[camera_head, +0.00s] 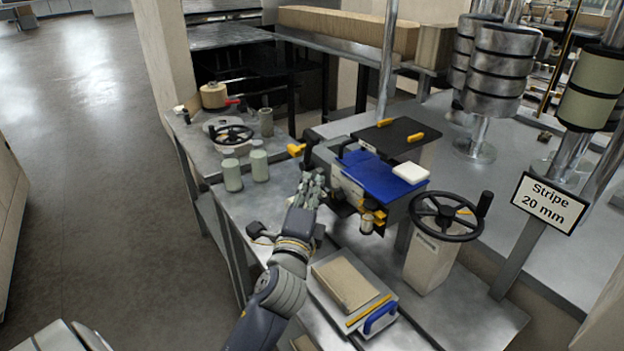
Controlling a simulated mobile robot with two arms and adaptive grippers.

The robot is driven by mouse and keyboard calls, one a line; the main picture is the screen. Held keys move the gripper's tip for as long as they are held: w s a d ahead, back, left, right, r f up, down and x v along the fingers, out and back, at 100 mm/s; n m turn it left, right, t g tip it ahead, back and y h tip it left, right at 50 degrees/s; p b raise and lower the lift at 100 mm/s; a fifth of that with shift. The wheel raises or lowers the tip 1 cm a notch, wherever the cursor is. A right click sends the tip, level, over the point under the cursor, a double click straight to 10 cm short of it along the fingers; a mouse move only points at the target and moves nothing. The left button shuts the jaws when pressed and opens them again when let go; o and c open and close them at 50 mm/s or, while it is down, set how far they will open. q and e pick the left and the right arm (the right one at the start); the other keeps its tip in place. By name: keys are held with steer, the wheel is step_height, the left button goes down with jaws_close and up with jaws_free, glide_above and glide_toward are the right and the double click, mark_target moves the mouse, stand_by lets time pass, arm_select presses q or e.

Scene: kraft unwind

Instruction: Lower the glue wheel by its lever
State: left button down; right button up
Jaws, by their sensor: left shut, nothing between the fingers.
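The glue machine, with a blue top (375,178) and yellow fittings, stands in the middle of the bench. A yellow-orange knob (297,150) sticks out at its left; it may be the end of the lever, but I cannot tell for sure. I cannot make out the glue wheel itself. My left gripper (314,182) is shut and empty at the machine's left side, just below and right of that knob. It looks close to the machine, but I cannot tell whether it touches. My right gripper is out of view.
A black handwheel (447,216) on a pale post stands right of the machine. A tray (350,312) with a cardboard stack and blue handle lies in front. Two pale green cylinders (232,175) stand at the left. A "Stripe 20 mm" sign (549,202) is at the right.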

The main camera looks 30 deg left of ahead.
mark_target(310, 151)
arm_select(q)
steer(key=p+x, duration=0.1)
steer(key=x, duration=0.6)
steer(key=shift+w+a+r, duration=0.15)
steer(key=shift+w+a, duration=0.05)
steer(key=shift+w, duration=0.1)
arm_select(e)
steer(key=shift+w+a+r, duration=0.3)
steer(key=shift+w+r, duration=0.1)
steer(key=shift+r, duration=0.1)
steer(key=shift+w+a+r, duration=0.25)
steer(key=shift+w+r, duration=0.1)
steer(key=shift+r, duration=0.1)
